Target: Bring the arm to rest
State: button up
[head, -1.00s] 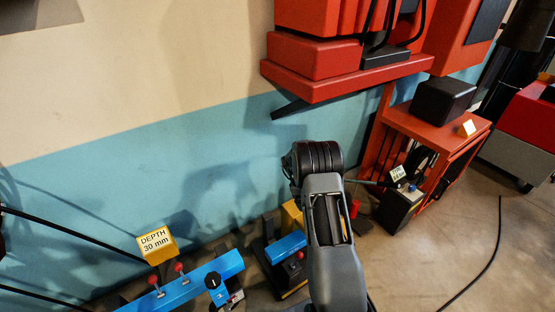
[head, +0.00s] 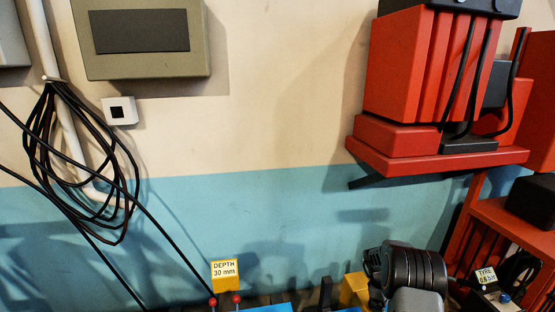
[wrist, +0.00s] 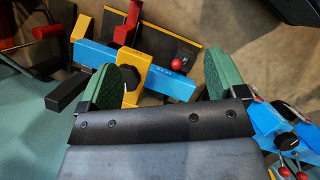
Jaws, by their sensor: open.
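In the wrist view my gripper (wrist: 160,87) has its two green-padded fingers spread wide apart. Nothing is held between them. Below and beyond the fingers lies a blue bar device with a yellow block and black knob (wrist: 130,72) and a red ball knob (wrist: 177,65). I cannot tell the exact gap between the fingers and this device. In the head view my arm (head: 408,275) shows at the bottom right of centre, in front of the blue wall. The gripper itself is not visible there.
A yellow "DEPTH 30 mm" block (head: 225,275) stands at the bottom. A red machine (head: 405,70) sits on a red wall shelf (head: 430,155). A red stand (head: 515,225) is at right.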

jog(key=w+r+n+t+h+p, duration=0.1)
jog(key=w+r+n+t+p, duration=0.2)
jog(key=r+n, duration=0.45)
jog(key=w+r+n+t+h+p, duration=0.2)
jog(key=r+n+t, duration=0.15)
jog(key=r, duration=0.65)
jog(key=w+r+n+t+h+p, duration=0.1)
jog(key=w+r+n+t+p, duration=0.2)
jog(key=r+n, duration=0.45)
jog(key=s+a+r+n+t+y+p, duration=0.1)
jog(key=a+r+n+t+y+p, duration=0.15)
jog(key=a+r+n, duration=0.55)
jog(key=a+r+n+t+y+p, duration=0.2)
jog(key=a+r+n+t+p, duration=0.15)
jog(key=r+n, duration=0.5)
jog(key=s+a+r+n+g+y+p, duration=0.2)
jog(key=s+a+r+n+y+p, duration=0.15)
jog(key=s+a+n, duration=0.35)
jog(key=s+a+r+n+g+y+p, duration=0.1)
jog(key=s+a+r+n+y+p, duration=0.15)
jog(key=s+r+n, duration=0.45)
jog(key=s+f+n+g+h+p, duration=0.1)
jog(key=s+n+g+h+p, duration=0.2)
jog(key=s+n, duration=1.2)
jog(key=shift+s+d+f+g+p, duration=0.2)
jog(key=shift+d+g+p, duration=0.25)
jog(key=shift+g+p, duration=0.7)
jog(key=shift+w+h, duration=0.1)
jog(key=shift+h, duration=0.15)
